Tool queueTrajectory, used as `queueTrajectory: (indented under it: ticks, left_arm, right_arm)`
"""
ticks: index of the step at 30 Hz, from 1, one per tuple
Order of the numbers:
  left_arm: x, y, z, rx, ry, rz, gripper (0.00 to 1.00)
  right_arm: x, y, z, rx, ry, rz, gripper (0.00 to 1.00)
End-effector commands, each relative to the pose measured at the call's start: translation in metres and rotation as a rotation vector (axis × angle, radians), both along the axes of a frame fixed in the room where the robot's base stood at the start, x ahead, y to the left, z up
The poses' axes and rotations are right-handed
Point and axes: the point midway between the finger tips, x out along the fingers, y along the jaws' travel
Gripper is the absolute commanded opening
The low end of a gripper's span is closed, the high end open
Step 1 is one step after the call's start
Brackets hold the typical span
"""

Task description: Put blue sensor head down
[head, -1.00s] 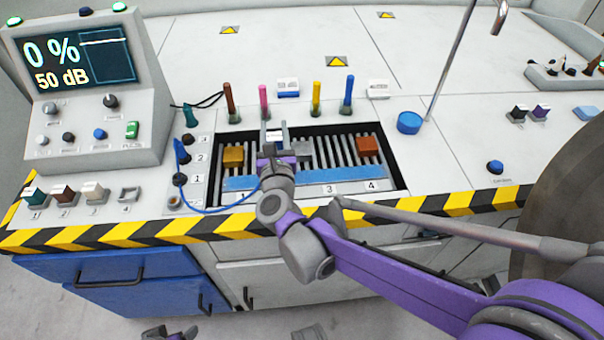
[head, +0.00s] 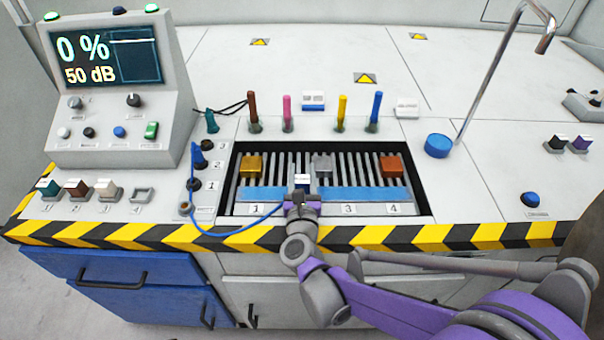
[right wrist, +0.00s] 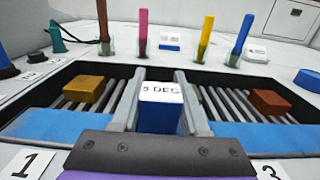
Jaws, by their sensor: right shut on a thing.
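The blue sensor head (right wrist: 158,108) is a small block with a blue body and a white top reading "5 DEG". My right gripper (right wrist: 159,88) is shut on it, one finger on each side, in the right wrist view. In the head view, the sensor head (head: 302,181) and the right gripper (head: 301,196) are at the front middle of the slatted tray, over the blue front strip (head: 365,194). I cannot tell whether the sensor head touches the tray. My left gripper is not in view.
Several upright pens, including a pink one (head: 287,112), stand behind. A blue cable (head: 222,233) hangs at the left.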

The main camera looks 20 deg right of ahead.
Motion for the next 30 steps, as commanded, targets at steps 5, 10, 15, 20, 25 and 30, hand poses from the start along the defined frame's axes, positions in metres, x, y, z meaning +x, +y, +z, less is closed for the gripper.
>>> queueTrajectory:
  ticks: [5,10,15,20,25,30]
  left_arm:
    - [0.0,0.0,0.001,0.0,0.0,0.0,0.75]
    - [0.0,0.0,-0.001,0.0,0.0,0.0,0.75]
    - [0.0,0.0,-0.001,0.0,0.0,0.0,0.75]
    - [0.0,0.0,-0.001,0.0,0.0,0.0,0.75]
    - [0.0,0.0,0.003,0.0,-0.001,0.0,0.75]
    - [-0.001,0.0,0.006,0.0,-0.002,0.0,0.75]
  right_arm:
    - [0.0,0.0,0.001,0.0,0.0,0.0,0.0]
    - [0.0,0.0,-0.002,0.0,0.0,0.0,0.52]
    - [0.0,0.0,-0.002,0.0,0.0,0.0,0.74]
    - [0.0,0.0,-0.002,0.0,0.0,0.0,0.74]
    - [-0.001,0.0,0.004,0.0,-0.001,0.0,0.74]
    - [-0.027,0.009,0.003,0.002,-0.001,0.003,0.74]
